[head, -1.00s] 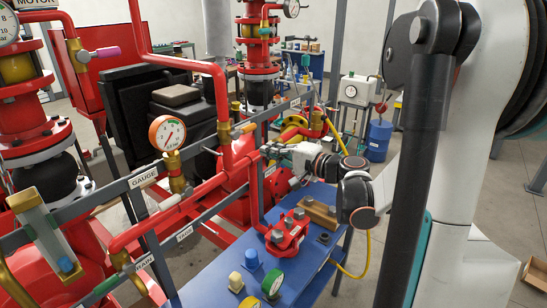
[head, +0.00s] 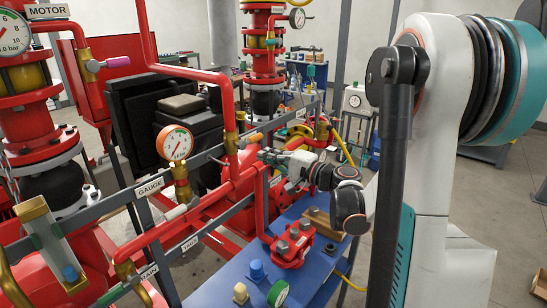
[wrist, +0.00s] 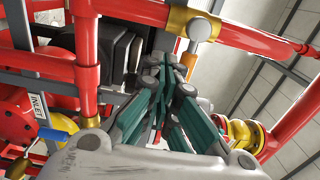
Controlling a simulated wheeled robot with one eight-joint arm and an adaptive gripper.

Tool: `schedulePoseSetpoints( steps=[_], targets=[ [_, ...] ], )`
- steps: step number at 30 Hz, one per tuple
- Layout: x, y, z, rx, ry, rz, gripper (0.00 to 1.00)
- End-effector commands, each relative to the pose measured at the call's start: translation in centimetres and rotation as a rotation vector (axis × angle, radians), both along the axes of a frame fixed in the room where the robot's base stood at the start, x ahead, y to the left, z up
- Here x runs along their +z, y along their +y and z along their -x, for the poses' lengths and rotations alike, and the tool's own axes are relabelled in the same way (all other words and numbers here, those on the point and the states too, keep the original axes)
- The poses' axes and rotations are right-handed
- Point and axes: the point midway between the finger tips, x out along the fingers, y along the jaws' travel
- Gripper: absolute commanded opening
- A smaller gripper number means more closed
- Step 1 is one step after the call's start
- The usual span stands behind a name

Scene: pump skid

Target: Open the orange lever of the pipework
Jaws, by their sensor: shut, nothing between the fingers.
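The orange lever (head: 256,138) sticks out to the right from a brass valve on a red pipe, past the middle of the head view. In the wrist view a small part of the orange lever (wrist: 187,60) shows just beyond the fingertips, below the brass and grey valve body (wrist: 200,26). My gripper (head: 266,156) is just below and right of the lever in the head view. In the wrist view my gripper (wrist: 168,74) has its teal and grey fingers drawn together, with nothing held. Whether a fingertip touches the lever I cannot tell.
A vertical red pipe (head: 263,205) and grey rail surround my gripper. A pressure gauge (head: 174,143) stands to the left, and a pink lever (head: 117,62) is farther left. A blue bench (head: 235,272) with a red flange (head: 292,243) lies below.

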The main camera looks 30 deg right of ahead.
Motion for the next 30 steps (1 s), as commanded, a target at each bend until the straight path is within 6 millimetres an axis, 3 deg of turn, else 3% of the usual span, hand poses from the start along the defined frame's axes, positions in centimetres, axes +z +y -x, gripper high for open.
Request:
schedulePoseSetpoints(
  steps=[26,30],
  targets=[
    [0.0,2.0,-5.2,0.001,0.0,0.0,0.0],
    [0.9,1.5,-5.5,-0.001,0.0,0.0,0.0]
  ],
)
